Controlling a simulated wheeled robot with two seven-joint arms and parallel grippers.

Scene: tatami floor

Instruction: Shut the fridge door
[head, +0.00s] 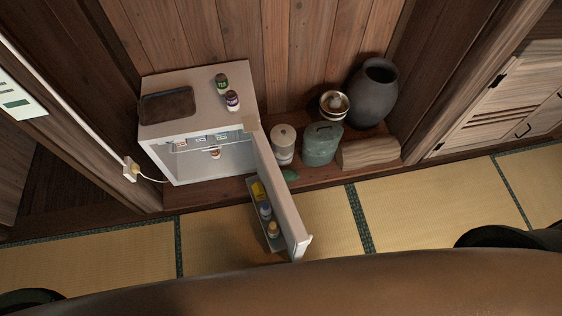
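A small white fridge (165,133) stands on the wooden ledge against the plank wall. Its door (281,198) is hinged at the fridge's right front edge and stands wide open, sticking out over the tatami. The door's inner shelf holds a yellow item (258,191) and small bottles (272,229). Bottles and packets show on a shelf inside the fridge. Neither gripper is in view.
A tray (167,106) and two small bottles (232,100) stand on top of the fridge. Right of the door are a white canister (284,145), a green container (321,144), a wooden block (368,153) and a dark vase (376,93). Tatami in front (420,205) is clear.

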